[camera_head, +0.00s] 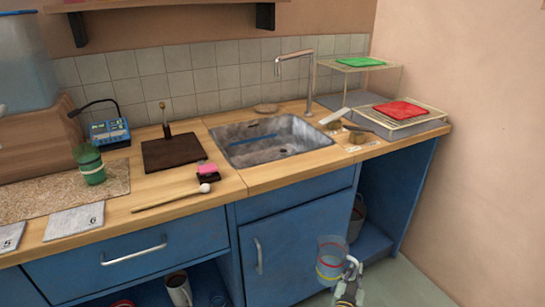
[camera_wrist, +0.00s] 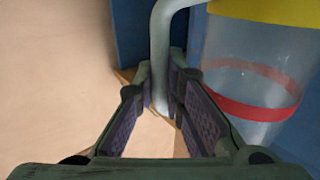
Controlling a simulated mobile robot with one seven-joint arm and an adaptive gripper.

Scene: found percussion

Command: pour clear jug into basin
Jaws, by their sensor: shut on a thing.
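The clear jug (camera_head: 331,257) is see-through, with a yellow band and a red band, and is in front of the blue cabinet at the lower right of the head view. My gripper (camera_head: 350,270) is shut on the jug's pale handle; the wrist view shows the handle (camera_wrist: 160,60) between the pads of my gripper (camera_wrist: 165,105). The jug's body (camera_wrist: 245,60) is beside the fingers there. The jug is roughly upright and below counter height. I cannot tell whether it holds anything. The metal basin (camera_head: 235,150) is set into the wooden counter, with a blue strip inside it.
A tall tap (camera_head: 312,75) stands behind the basin. A wire rack (camera_head: 415,112) with a red cloth (camera_head: 400,109) is to the right. A white-headed mallet (camera_head: 170,200) and a dark board (camera_head: 172,153) lie left. The counter's front edge (camera_head: 300,172) lies between jug and basin.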

